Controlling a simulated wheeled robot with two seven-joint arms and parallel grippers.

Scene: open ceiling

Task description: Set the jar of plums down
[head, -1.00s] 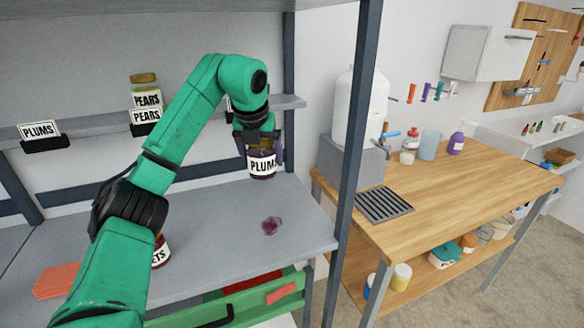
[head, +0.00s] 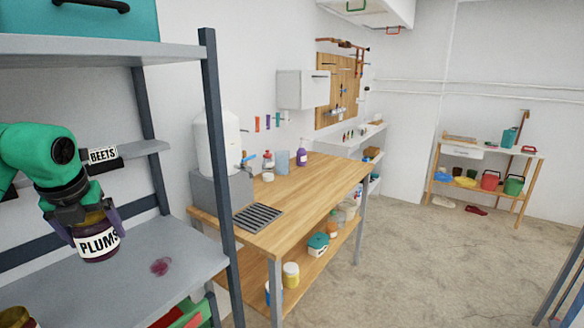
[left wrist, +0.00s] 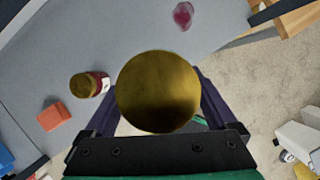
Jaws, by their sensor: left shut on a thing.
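My left gripper (head: 88,228) is shut on the jar of plums (head: 98,244), a dark jar with a white PLUMS label, held about upright. In the left wrist view its round gold lid (left wrist: 158,92) sits between the fingers of my left gripper (left wrist: 155,100) and hides the jar body. The jar shows in front of the grey shelf board (head: 190,245); part of the floor shows beside it in the wrist view. I cannot tell a gap beneath it. My right gripper is not in view.
A purple-red stain (head: 161,266) lies on the board, right of the jar. Another gold-lidded jar (left wrist: 84,86) and an orange-red block (left wrist: 53,116) stand on the board. A BEETS tag (head: 103,155) is on the ledge behind. A dark shelf post (head: 219,170) rises at right.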

